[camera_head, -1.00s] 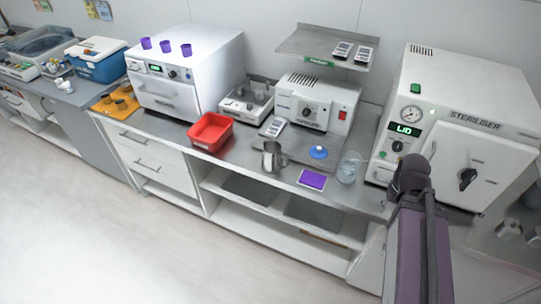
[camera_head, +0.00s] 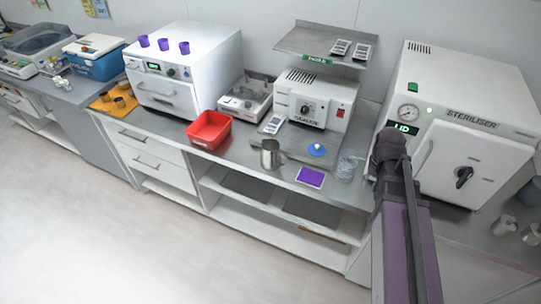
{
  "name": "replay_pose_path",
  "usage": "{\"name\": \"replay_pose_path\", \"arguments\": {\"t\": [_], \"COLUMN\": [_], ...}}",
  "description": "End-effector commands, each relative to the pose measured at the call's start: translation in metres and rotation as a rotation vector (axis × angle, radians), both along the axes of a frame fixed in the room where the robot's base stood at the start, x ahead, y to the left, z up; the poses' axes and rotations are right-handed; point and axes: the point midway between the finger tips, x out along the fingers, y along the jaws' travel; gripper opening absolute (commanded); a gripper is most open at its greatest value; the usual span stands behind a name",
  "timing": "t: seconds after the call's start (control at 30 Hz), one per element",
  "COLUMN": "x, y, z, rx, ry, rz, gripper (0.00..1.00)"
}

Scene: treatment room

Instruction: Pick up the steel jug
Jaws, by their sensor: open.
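The steel jug (camera_head: 270,154) stands upright near the front edge of the metal worktop (camera_head: 243,158). Its handle points to the right. It is apart from the red bin on its left and the purple pad on its right. My arm rises at the right of the picture, in front of the steriliser and to the right of the jug. My gripper cannot be made out in this view.
A red bin (camera_head: 209,130) is left of the jug. A purple pad (camera_head: 310,177), a blue-topped item (camera_head: 316,150) and a clear beaker (camera_head: 347,165) are to its right. A white device (camera_head: 313,97) under a shelf (camera_head: 322,45) stands behind. The steriliser (camera_head: 465,130) is at right.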

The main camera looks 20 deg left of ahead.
Motion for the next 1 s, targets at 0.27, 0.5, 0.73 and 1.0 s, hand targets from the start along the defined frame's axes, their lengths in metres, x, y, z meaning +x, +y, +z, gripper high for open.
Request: {"name": "replay_pose_path", "arguments": {"t": [0.27,0.5,0.73,1.0], "x": [0.064,0.098,0.113,0.113], "y": [0.102,0.203,0.293,0.345], "z": [0.020,0.034,0.046,0.051], "rx": [-0.019,-0.033,-0.047,-0.055], "ry": [0.000,-0.003,-0.008,-0.012], "rz": [0.060,0.106,0.142,0.162], "gripper": [0.44,0.44,0.44,0.44]}}
